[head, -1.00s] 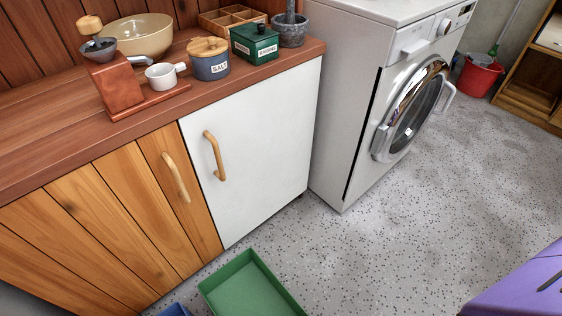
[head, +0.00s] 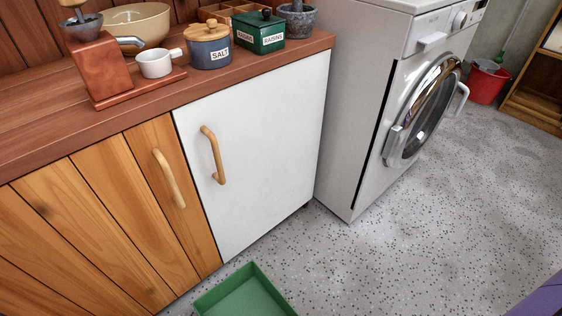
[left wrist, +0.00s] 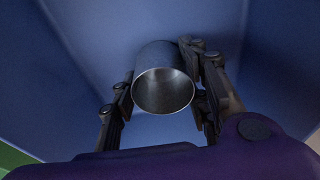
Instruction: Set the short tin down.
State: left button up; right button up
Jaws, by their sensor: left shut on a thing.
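The short tin (left wrist: 163,92) is a grey metal cylinder with an open round mouth facing the left wrist camera. My left gripper (left wrist: 158,76) is shut on it, with dark fingers on both sides of its wall. Behind the tin are the blue walls and bottom of what looks like a bin (left wrist: 80,85). I cannot tell whether the tin touches the bottom. Neither gripper nor the tin shows in the head view.
A green tray (head: 246,297) lies on the speckled floor by the cupboard. The wooden counter (head: 40,140) holds a grinder (head: 103,70), white cup (head: 154,64), salt jar (head: 209,48) and green tin (head: 257,34). A washing machine (head: 350,100) stands right; the floor before it is clear.

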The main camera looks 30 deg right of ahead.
pick_arm(q)
jog(key=shift+f, duration=0.15)
jog(key=o, duration=1.1)
pick_arm(e)
jog(key=shift+w, duration=0.25)
pick_arm(q)
jog(key=shift+o, duration=0.2)
pick_arm(e)
jog(key=shift+a+r, duration=0.1)
pick_arm(q)
notch_tip(320, 180, up, 12)
jog(key=s+p, duration=0.1)
jog(key=p, duration=0.5)
jog(key=shift+s+d+p, duration=0.2)
jog(key=shift+s+p, duration=0.1)
jog(key=shift+s, duration=0.1)
pick_arm(e)
jog(key=shift+m, duration=0.4)
jog(key=v, duration=0.4)
jog(key=w+v, duration=0.1)
jog(key=shift+a+r, duration=0.15)
jog(key=shift+r, duration=0.5)
